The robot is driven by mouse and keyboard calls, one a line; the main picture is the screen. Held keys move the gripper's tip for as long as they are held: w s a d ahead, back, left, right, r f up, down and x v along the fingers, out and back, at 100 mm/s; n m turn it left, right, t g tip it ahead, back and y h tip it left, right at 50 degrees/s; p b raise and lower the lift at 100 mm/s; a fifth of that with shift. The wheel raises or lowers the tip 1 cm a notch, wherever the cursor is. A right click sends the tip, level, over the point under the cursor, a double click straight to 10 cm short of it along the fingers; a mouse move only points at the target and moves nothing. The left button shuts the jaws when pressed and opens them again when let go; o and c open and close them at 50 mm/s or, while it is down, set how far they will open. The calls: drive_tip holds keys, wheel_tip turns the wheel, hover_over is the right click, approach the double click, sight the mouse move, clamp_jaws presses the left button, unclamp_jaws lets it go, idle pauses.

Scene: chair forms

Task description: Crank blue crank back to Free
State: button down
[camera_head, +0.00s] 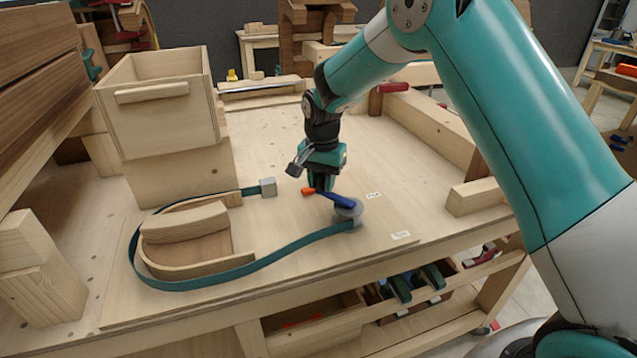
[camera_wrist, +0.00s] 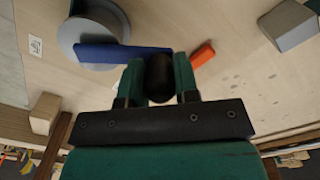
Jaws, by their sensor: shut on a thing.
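The blue crank (camera_head: 338,200) is a blue bar on a round grey hub (camera_head: 349,212) on the wooden bench. It points left from the hub, with an orange piece (camera_head: 307,191) in line beyond its far end. My gripper (camera_head: 319,186) is over this end, pointing down. In the wrist view the blue bar (camera_wrist: 120,53) leads from the hub to my gripper (camera_wrist: 160,74), whose green fingers are shut on a dark upright knob (camera_wrist: 159,88). Two small white labels (camera_head: 373,195) (camera_head: 401,235) lie near the hub; I cannot read them.
A teal strap (camera_head: 215,280) runs from the hub around a curved wooden form (camera_head: 187,225) to a grey block (camera_head: 268,187). A wooden box (camera_head: 160,110) stands at the left. A wooden block (camera_head: 476,197) and long beams bound the right side.

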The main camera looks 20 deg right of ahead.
drive_tip(key=shift+w+d+r+m, duration=0.1)
drive_tip(key=shift+w+d+m, duration=0.15)
drive_tip(key=shift+d+m, duration=0.4)
drive_tip(key=shift+w+d+m, duration=0.25)
drive_tip(key=shift+m, duration=0.7)
drive_tip(key=c, duration=0.8)
unclamp_jaws()
drive_tip(key=shift+c, duration=0.2)
wheel_tip(320, 180, up, 17)
drive_tip(key=b, duration=0.2)
drive_tip(key=shift+r, duration=0.2)
